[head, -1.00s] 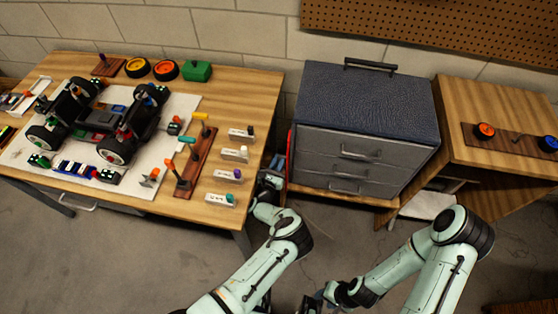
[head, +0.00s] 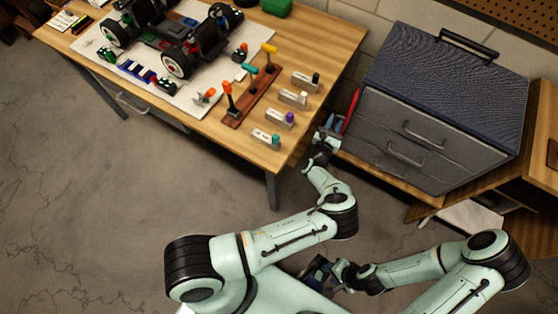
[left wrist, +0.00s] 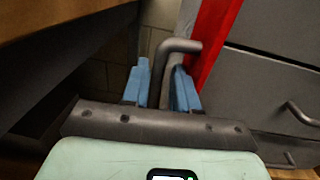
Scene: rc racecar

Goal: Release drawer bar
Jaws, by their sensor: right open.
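My left gripper (head: 335,124) is beside the left end of the grey drawer cabinet (head: 400,120), past the table's right edge. In the left wrist view its blue fingers (left wrist: 162,88) stand on either side of a grey bent bar (left wrist: 178,47). The bar runs down between them; I cannot tell whether both fingers touch it. The cabinet's drawer front shows at the right, with a handle (left wrist: 300,113). My right gripper (head: 318,270) is open, low in the head view and away from the cabinet.
A red strip (left wrist: 212,40) stands close to the right finger. The wooden table (head: 325,45), with a toy car (head: 165,40) and a tool rack (head: 250,97), lies left of my left gripper. The floor (head: 120,190) in front is clear.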

